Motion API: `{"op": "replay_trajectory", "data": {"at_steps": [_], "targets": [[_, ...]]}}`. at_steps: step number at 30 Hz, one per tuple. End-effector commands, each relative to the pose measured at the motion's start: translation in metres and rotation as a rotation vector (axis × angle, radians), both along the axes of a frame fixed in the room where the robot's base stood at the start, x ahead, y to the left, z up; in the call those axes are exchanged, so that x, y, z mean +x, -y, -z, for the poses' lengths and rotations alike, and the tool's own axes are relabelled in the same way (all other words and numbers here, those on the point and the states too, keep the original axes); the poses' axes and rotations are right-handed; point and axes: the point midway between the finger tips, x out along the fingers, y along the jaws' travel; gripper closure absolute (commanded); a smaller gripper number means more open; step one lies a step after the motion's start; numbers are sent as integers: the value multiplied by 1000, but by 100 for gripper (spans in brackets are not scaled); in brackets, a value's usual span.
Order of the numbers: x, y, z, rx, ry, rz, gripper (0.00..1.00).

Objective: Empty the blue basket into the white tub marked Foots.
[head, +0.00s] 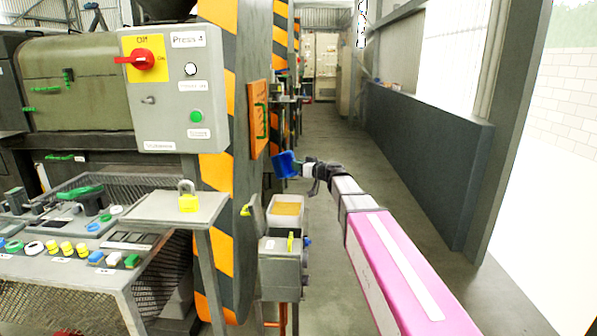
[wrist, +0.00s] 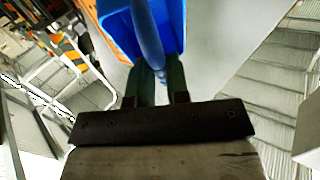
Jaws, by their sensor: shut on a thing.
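A blue basket (head: 284,165) hangs in the air at the end of my arm, left of the aisle, and looks tilted in the head view. My gripper (head: 303,170) is shut on it. In the wrist view, my gripper's dark fingers (wrist: 160,88) close at the basket's curved blue handle, and the blue basket (wrist: 118,24) fills the top. I cannot tell what is in it. A whitish tub (head: 287,224) with tan-yellow contents stands below the basket in the head view, apart from it. No Foots marking is readable on it.
A grey box (head: 280,272) with a yellow lever stands in front of the tub. A black-and-orange striped post (head: 217,240) and the press control panel (head: 167,90) are on the left. The aisle floor (head: 330,135) is clear.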

Motion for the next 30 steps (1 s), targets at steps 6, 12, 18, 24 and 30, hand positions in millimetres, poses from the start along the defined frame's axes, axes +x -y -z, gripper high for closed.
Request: {"op": "replay_trajectory", "data": {"at_steps": [6, 12, 18, 24, 30], "targets": [[6, -4, -14, -92, -95, 1, 100], [10, -8, -27, -182, -191, 1, 100], [16, -13, -41, -287, -302, 3, 100], [27, -21, -57, -417, -444, 2, 100], [41, -34, -70, -581, -618, 4, 100]]}}
